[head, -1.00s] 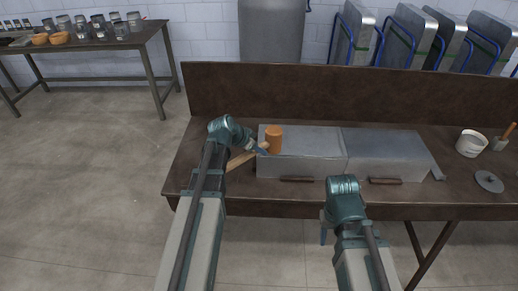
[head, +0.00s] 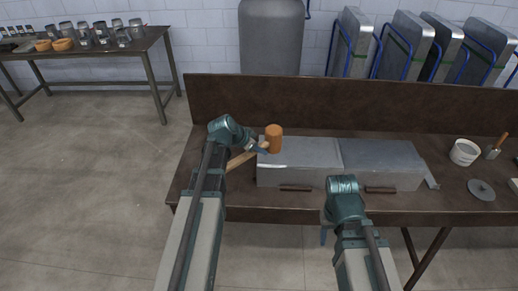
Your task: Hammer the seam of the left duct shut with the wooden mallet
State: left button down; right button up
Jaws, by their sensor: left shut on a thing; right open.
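The wooden mallet (head: 273,139) has an orange-brown head and a pale handle. My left gripper (head: 262,149) is shut on the mallet's handle, with the head just beyond the fingertips at the back left corner of the left duct. The left duct (head: 298,160) is a grey metal box on the bench; I cannot tell whether the mallet head touches it. The right duct (head: 380,162) stands end to end with it. My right gripper (head: 325,236) is open and empty in front of the bench edge, partly hidden by its own wrist.
The brown workbench (head: 470,207) has a raised back board (head: 340,105). A white bucket (head: 464,153), a brush-like tool (head: 496,146) and a grey disc (head: 481,190) are at the right. Two dark bars (head: 296,188) lie along the ducts' front.

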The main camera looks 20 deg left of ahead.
pick_arm(q)
jog(key=shift+f, duration=0.1)
notch_tip(320, 180, down, 10)
jog(key=b, duration=1)
notch_tip(320, 180, up, 10)
jog(key=p, duration=1)
jog(key=w+d, duration=0.3)
jog(key=d, duration=0.8)
jog(key=shift+d+f, duration=0.15)
jog(key=shift+f, duration=0.05)
jog(key=shift+w, duration=0.1)
